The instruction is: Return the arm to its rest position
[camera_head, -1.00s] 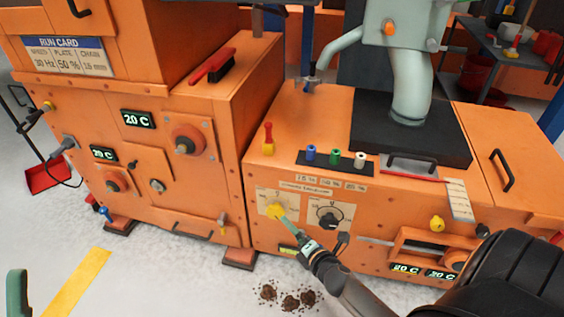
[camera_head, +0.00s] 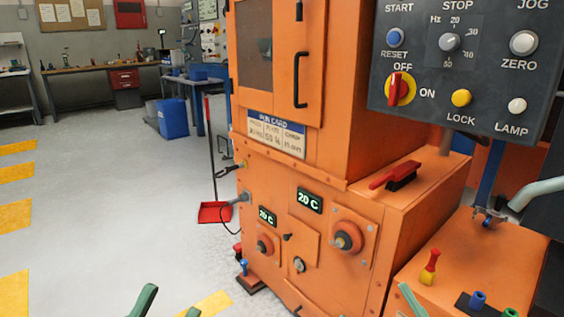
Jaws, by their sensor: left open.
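My left gripper (camera_head: 169,306) shows only as two green fingertips at the bottom edge, left of the orange machine (camera_head: 330,240). The fingertips stand apart with nothing seen between them, over the pale floor. A single green finger (camera_head: 411,300) of my right gripper shows at the bottom, in front of the lower orange housing. The rest of that gripper and both arms are out of view, so its jaw opening is hidden.
A dark control panel (camera_head: 460,70) with knobs and buttons hangs at upper right. A red-handled brush (camera_head: 396,175) lies on the machine's ledge. A red dustpan (camera_head: 214,212) stands on the floor beside the machine. The floor at left is open, with yellow stripes.

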